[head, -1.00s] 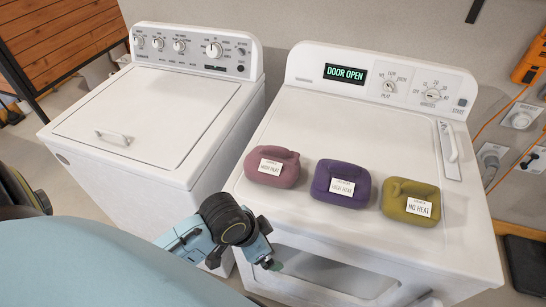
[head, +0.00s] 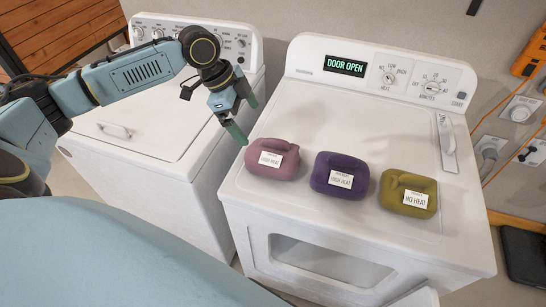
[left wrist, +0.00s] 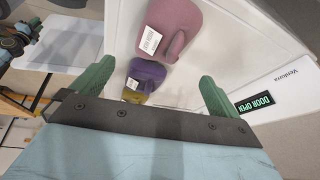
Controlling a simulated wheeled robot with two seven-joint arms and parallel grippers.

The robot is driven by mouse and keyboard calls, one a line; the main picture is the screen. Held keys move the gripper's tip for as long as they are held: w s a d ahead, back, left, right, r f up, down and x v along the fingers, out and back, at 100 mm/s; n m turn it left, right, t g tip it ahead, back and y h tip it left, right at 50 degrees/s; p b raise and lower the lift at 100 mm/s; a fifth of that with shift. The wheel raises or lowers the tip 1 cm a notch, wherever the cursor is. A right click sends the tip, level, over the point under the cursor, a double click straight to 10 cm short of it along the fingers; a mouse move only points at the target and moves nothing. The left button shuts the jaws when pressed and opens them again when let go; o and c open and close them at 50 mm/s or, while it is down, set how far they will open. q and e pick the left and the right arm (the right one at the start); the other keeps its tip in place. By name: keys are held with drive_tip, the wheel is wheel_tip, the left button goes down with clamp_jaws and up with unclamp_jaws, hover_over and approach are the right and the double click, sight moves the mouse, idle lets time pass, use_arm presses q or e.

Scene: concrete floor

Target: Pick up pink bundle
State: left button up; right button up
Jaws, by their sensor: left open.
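The pink bundle (head: 272,158), a folded cloth with a white "HIGH HEAT" tag, lies at the left front of the dryer top. It also shows in the left wrist view (left wrist: 178,28), beyond the fingers. My left gripper (head: 244,120) is open and empty, above the gap between the machines, to the upper left of the pink bundle and apart from it. Its green fingers show wide apart in the left wrist view (left wrist: 155,88). My right gripper is not in view.
A purple bundle (head: 340,169) and an olive bundle (head: 408,187) lie to the right on the dryer (head: 300,115). The dryer display (head: 345,65) reads "DOOR OPEN". A white washer (head: 150,145) stands left. The dryer top behind the bundles is clear.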

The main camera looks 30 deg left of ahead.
use_arm(q)
hover_over(271, 152)
drive_tip(key=s+a, duration=0.2)
drive_tip(key=f, duration=0.7)
drive_tip(key=shift+w+a, duration=0.15)
drive_tip(key=shift+w, duration=0.1)
drive_tip(key=shift+p+x, duration=0.5)
drive_tip(key=shift+x, duration=2.2)
drive_tip(key=c, duration=1.6)
